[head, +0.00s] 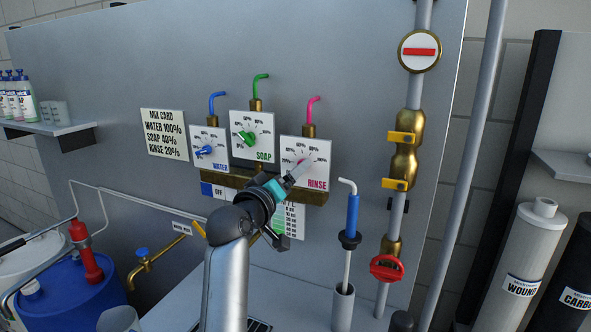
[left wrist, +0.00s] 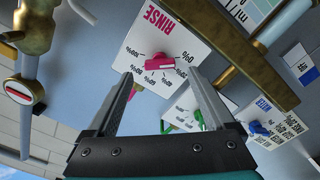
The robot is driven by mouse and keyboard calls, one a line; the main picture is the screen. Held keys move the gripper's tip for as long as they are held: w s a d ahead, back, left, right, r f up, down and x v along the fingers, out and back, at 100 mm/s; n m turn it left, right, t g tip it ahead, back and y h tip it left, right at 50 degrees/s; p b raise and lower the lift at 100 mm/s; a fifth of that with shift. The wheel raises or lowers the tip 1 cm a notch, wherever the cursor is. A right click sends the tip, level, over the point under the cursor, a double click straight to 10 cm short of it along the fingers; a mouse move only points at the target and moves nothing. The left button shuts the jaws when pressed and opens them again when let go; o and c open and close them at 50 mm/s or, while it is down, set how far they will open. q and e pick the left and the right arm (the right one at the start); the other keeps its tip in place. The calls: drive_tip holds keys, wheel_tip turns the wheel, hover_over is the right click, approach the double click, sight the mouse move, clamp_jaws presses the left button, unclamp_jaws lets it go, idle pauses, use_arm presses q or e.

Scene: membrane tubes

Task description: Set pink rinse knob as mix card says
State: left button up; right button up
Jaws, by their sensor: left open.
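The mix card (head: 165,134) reads water 100%, soap 40%, rinse 20%. The pink rinse knob (left wrist: 160,63) sits on the white rinse plate (head: 318,150), below a pink spout (head: 313,106). In the left wrist view its bar points left on the upside-down dial; I cannot tell the exact percentage. My left gripper (head: 297,170) is open in front of the rinse plate. In the left wrist view its two fingers (left wrist: 162,79) stand apart, one on each side of the knob, which lies just beyond the tips. In the head view the fingers partly hide the knob. My right gripper is out of view.
The green soap knob (head: 246,138) and blue water knob (head: 203,152) are left of the rinse plate. A brass bar (head: 222,180) runs below the plates. A blue-handled tool (head: 352,214) stands in a holder, beside a vertical pipe with a red valve (head: 387,268).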

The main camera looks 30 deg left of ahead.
use_arm(q)
drive_tip(key=w, duration=0.3)
drive_tip(key=shift+w+a, duration=0.1)
drive_tip(key=shift+w, duration=0.1)
drive_tip(key=shift+c, duration=0.4)
drive_tip(key=c, duration=1.3)
